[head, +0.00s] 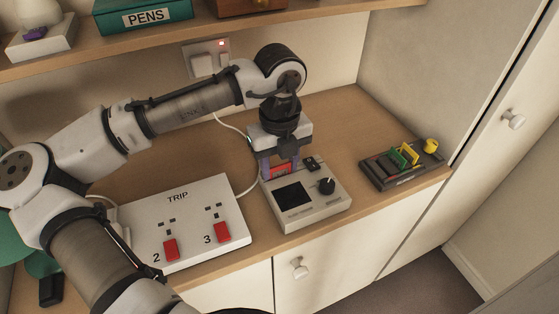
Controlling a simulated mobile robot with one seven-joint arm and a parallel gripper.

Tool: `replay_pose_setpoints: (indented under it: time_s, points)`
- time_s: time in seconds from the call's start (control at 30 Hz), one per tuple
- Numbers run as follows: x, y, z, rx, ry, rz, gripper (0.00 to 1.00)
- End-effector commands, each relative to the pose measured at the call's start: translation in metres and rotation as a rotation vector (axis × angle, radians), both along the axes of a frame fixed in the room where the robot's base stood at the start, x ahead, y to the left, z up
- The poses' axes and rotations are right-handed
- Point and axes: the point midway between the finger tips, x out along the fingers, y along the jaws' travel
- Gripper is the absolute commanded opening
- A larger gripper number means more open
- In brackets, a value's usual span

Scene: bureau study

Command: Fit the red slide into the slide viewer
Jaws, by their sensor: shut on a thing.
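The slide viewer (328,207) is a grey box on the desk with a dark square screen and a black knob. My gripper (281,168) points down at the back left edge of the viewer. It is shut on the red slide (281,171), which shows between the two fingers. The slide's lower edge is hard to make out, so I cannot tell whether it is in a slot of the viewer or just above or behind it.
A dark rack (403,175) with green and yellow slides stands at the right. A white TRIP box (184,200) with red switches sits left of the viewer. A shelf (150,38) with boxes runs above. Bare desk lies behind the viewer.

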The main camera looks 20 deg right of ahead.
Motion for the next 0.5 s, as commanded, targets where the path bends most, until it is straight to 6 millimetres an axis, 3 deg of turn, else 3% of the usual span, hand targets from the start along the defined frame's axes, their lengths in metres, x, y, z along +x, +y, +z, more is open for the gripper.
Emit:
replay_pose_setpoints:
  time_s: [0.23,0.27,0.43,0.5]
  points:
    - [-0.0002,0.0,-0.0017,0.0,0.0,0.0,0.26]
    - [-0.0001,0.0,-0.0017,0.0,0.0,0.0,0.48]
    - [-0.0001,0.0,-0.0017,0.001,0.0,0.0,0.7]
    - [-0.0001,0.0,-0.0016,0.001,0.0,0.0,0.7]
